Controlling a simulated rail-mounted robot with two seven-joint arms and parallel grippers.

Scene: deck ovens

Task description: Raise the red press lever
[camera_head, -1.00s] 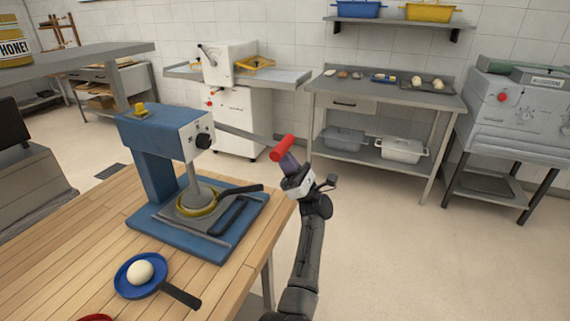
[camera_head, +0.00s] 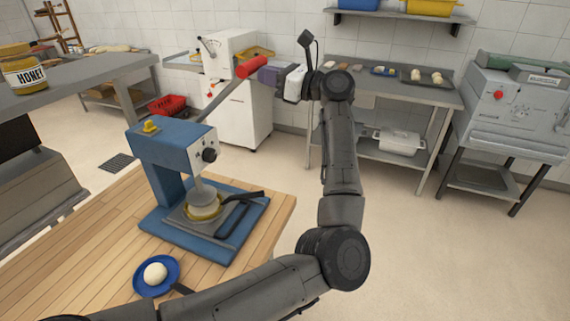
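The blue press (camera_head: 165,150) stands on the wooden table. Its lever, with a grey rod and a red handle (camera_head: 249,68), slopes up to the right, with the handle above the press head. My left gripper (camera_head: 268,76) is at the handle's outer end, its purple-grey fingers touching or very close to it. The fingers overlap in this view, so I cannot tell whether they are closed around the handle. The round press plate (camera_head: 203,203) is low over the press base. My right gripper is out of view.
A blue pan (camera_head: 140,275) with a white dough ball (camera_head: 155,273) sits at the table's front, partly behind my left arm. A grey shelf with a honey jar (camera_head: 25,76) is at left. Open floor lies right of the table.

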